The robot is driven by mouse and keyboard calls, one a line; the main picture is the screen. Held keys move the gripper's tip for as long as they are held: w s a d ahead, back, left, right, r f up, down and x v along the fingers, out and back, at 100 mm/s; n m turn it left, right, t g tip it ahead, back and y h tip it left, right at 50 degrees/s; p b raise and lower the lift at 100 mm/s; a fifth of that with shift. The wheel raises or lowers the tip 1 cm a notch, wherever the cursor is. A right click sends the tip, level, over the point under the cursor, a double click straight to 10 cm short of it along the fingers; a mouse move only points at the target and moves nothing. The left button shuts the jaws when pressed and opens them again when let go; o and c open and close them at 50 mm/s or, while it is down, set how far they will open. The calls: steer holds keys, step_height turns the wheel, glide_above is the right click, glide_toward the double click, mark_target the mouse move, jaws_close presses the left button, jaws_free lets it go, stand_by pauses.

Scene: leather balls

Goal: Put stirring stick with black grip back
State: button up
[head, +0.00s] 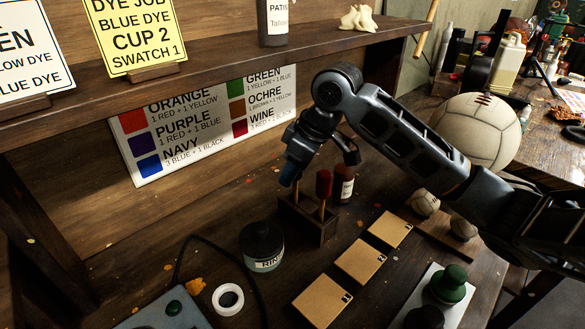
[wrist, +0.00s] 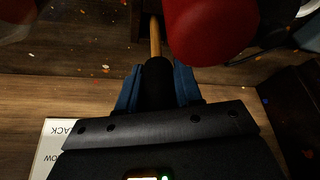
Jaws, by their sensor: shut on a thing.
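The stirring stick with the black grip (wrist: 157,82) is held at its grip between the blue fingers of my gripper (wrist: 158,90) in the wrist view. Its wooden shaft points into a dark part of the wooden rack. In the head view my gripper (head: 289,178) is over the left side of the small wooden rack (head: 318,232), and a bit of shaft shows below it. How deep the shaft sits in the rack I cannot tell. A stick with a red grip (head: 323,184) stands upright in the rack on the right; its grip (wrist: 210,28) is close beside the held stick.
A dark bottle (head: 343,186) stands just behind the rack. A dark dye jar (head: 262,247) is in front left, with a white cup (head: 228,299) nearer. Several tan squares (head: 362,262) lie to the right. The shelf (head: 215,62) overhangs behind.

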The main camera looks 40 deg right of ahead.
steer(key=shift+f, duration=0.1)
steer(key=o, duration=1)
steer(key=shift+o, duration=0.2)
steer(key=v, duration=1.2)
steer(key=shift+b, duration=0.45)
steer(key=shift+s, duration=0.1)
